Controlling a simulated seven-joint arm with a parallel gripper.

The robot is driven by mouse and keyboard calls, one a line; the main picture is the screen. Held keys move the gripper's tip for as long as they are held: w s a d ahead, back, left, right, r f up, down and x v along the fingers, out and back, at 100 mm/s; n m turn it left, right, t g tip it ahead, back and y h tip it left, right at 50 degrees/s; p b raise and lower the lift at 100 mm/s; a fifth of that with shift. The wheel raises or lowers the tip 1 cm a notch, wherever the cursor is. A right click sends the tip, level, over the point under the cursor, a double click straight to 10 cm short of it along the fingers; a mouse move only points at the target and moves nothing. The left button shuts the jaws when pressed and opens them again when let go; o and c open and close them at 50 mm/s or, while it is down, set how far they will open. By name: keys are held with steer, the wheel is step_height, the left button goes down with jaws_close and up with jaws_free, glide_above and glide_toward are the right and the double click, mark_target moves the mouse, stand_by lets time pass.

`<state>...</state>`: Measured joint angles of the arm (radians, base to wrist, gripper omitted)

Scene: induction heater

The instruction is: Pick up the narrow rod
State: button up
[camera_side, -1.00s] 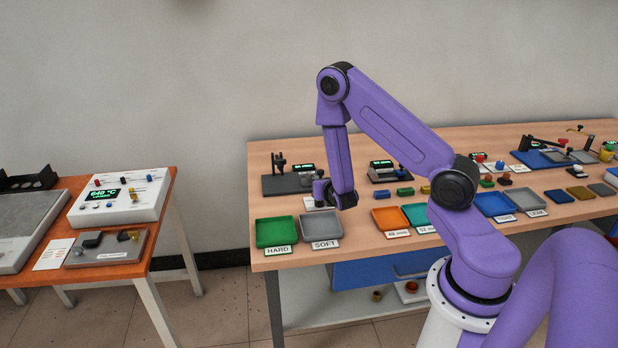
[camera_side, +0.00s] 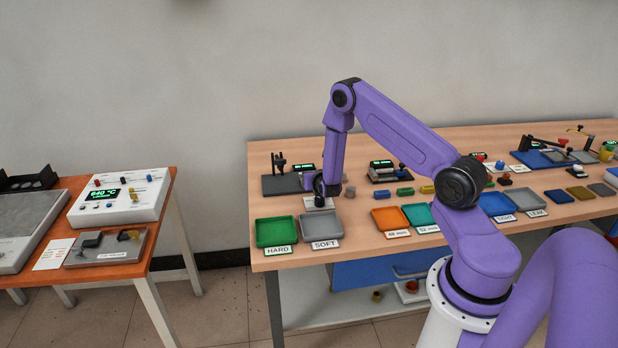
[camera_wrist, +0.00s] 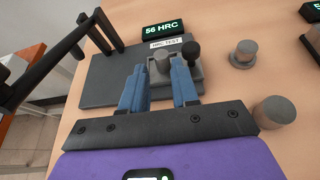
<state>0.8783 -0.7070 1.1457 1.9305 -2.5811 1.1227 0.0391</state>
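I cannot tell for sure which part is the narrow rod. In the wrist view, a short grey metal cylinder (camera_wrist: 162,60) stands in a grey block on the hardness tester's dark base plate. It appears between and just beyond the tips of my gripper (camera_wrist: 157,70). The two blue fingers are apart, with nothing visibly held.
A black knob (camera_wrist: 191,51) stands right beside the cylinder in the block. A "56 HRC" display (camera_wrist: 171,28) is behind, and a black frame (camera_wrist: 98,35) rises at the left. Green HARD (camera_side: 276,232) and grey SOFT (camera_side: 320,226) trays lie at the table's front left.

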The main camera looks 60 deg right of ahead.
steer(key=shift+x, duration=2.4)
jaws_close()
